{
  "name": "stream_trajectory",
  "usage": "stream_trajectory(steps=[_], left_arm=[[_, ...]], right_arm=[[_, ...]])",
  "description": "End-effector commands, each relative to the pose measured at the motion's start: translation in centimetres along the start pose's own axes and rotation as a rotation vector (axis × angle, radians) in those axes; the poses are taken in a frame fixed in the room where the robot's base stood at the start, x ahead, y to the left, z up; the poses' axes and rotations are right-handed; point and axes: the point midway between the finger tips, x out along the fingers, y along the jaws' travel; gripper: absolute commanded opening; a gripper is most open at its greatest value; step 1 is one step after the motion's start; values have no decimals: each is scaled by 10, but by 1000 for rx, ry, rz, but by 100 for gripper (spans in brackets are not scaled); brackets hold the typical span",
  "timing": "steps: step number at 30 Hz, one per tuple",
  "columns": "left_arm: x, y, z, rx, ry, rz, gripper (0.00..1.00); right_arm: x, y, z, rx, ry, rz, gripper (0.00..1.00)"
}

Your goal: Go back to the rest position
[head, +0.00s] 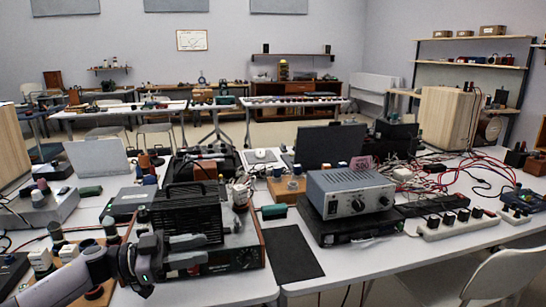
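My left gripper (198,250) is at the lower left, with its arm coming in from the left edge. Its two grey fingers point right and are apart, with nothing seen between them. It is in front of a black-topped device with a wooden side and a dial (243,258), and covers part of that device's front. I cannot tell whether it touches it. My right gripper is not in view.
White tables carry much equipment. A grey amplifier with knobs (350,192) sits on a black unit (348,227). Tangled cables (405,172) and a power strip (452,224) lie to the right. A black mat (290,254) lies bare. A white chair (490,278) stands at the lower right.

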Motion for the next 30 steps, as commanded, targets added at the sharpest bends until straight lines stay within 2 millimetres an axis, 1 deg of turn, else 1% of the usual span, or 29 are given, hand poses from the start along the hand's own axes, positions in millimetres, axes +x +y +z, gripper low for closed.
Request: stream_trajectory(steps=[1,3,6,11,14,19,23,26,30], left_arm=[[12,13,8,-12,33,-29,36],[24,26,17,-16,69,-83,36],[38,44,29,-28,105,-173,36],[48,71,48,-63,124,-334,36],[47,87,59,-94,110,-440,36],[34,116,81,-160,37,-621,36],[15,141,99,-219,-59,-746,36],[-4,164,113,-269,-154,-832,36],[-37,201,131,-342,-312,-929,36]], right_arm=[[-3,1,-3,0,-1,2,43],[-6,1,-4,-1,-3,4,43],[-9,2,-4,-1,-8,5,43],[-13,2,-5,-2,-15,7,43],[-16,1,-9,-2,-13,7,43],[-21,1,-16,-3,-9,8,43],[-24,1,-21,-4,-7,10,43],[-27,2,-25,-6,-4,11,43],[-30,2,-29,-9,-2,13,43]])
